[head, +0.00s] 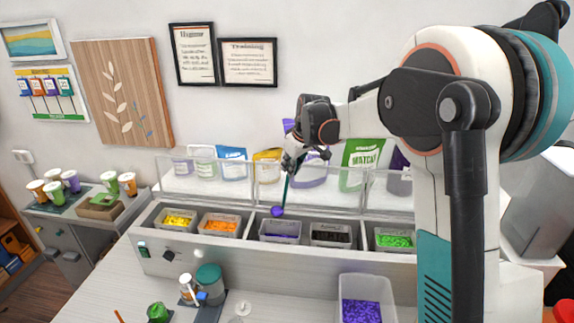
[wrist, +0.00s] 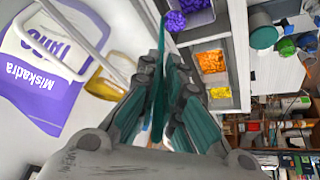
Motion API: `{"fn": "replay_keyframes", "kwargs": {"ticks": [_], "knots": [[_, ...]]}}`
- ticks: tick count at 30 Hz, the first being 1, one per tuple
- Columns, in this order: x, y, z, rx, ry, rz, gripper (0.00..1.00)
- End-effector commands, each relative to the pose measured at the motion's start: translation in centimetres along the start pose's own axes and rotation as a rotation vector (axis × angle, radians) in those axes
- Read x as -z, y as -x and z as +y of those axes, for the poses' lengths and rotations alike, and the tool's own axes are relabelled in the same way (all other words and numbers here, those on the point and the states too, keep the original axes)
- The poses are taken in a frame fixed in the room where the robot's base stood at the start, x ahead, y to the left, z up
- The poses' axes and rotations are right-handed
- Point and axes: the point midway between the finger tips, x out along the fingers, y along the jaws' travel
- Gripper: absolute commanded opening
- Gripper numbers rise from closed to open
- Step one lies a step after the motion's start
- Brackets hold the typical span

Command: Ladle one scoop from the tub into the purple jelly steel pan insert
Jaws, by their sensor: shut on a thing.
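My gripper (head: 293,163) is shut on the teal handle of a ladle (head: 277,211). The ladle hangs down with its purple bowl over the back left part of the purple jelly steel pan insert (head: 281,237), apparently just above it. Some purple jelly shows in the insert. The clear tub (head: 365,284) of purple pieces stands on the counter at the front right.
Yellow (head: 178,222), orange (head: 219,226), dark (head: 331,236) and green (head: 394,241) inserts share the row. A clear guard (head: 220,180) stands behind it, with bags beyond. A teal-lidded jar (head: 209,283) and a green cup (head: 158,312) stand in front.

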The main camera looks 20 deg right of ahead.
Motion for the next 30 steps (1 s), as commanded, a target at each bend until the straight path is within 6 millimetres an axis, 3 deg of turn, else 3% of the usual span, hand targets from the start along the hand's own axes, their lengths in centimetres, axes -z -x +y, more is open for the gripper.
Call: {"fn": "replay_keyframes", "kwargs": {"ticks": [17,30], "knots": [[-6.6,0.2,-2.5,-0.103,0.014,0.266,0.00],[-11.4,-1.3,-4.3,-0.177,0.026,0.461,0.00]]}}
